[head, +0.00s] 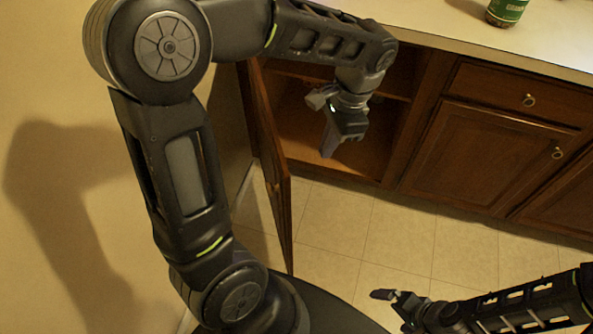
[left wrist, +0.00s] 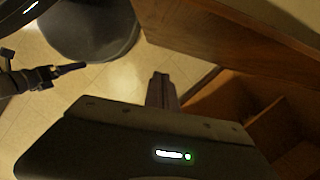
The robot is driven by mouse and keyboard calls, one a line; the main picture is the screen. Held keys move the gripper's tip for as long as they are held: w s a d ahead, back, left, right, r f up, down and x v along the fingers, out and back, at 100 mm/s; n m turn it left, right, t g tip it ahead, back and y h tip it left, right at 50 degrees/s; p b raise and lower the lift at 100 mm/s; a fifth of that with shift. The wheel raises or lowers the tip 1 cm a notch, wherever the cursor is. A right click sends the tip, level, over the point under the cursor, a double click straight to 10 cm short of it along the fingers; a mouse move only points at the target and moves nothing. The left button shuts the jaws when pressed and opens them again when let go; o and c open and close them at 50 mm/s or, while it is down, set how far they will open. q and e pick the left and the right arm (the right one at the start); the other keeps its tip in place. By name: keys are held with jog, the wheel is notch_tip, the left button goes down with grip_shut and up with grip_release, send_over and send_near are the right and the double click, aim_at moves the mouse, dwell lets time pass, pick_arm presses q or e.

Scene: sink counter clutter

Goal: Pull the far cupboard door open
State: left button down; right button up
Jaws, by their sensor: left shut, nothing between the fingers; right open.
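The far cupboard door (head: 282,200) is a brown wooden panel at the left end of the counter. It stands swung well out from the cabinet front, and the dark cupboard inside (head: 300,125) shows. My left gripper (head: 328,148) is shut and empty, pointing down at the cupboard opening, on the inner side of the door and apart from it. Its shut fingers (left wrist: 161,90) also show in the left wrist view, near a wooden panel (left wrist: 215,48) that looks like the door. My right gripper (head: 392,302) is open and empty, low over the floor.
A closed drawer (head: 500,95) and a closed cupboard door (head: 480,150) with round knobs lie to the right. A green can (head: 506,11) stands on the pale counter (head: 450,35). A wall (head: 50,80) is close on the left. The tiled floor (head: 345,230) is clear.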

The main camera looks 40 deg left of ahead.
pick_arm(q)
jog(key=shift+s+a+r+m, duration=0.1)
jog(key=shift+s+a+m, duration=0.1)
jog(key=shift+s+m, duration=0.25)
jog(key=s+a+f, duration=0.4)
jog(key=s+f, duration=0.1)
jog(key=f, duration=0.4)
jog(key=shift+f, duration=0.35)
jog(key=shift+a, duration=0.1)
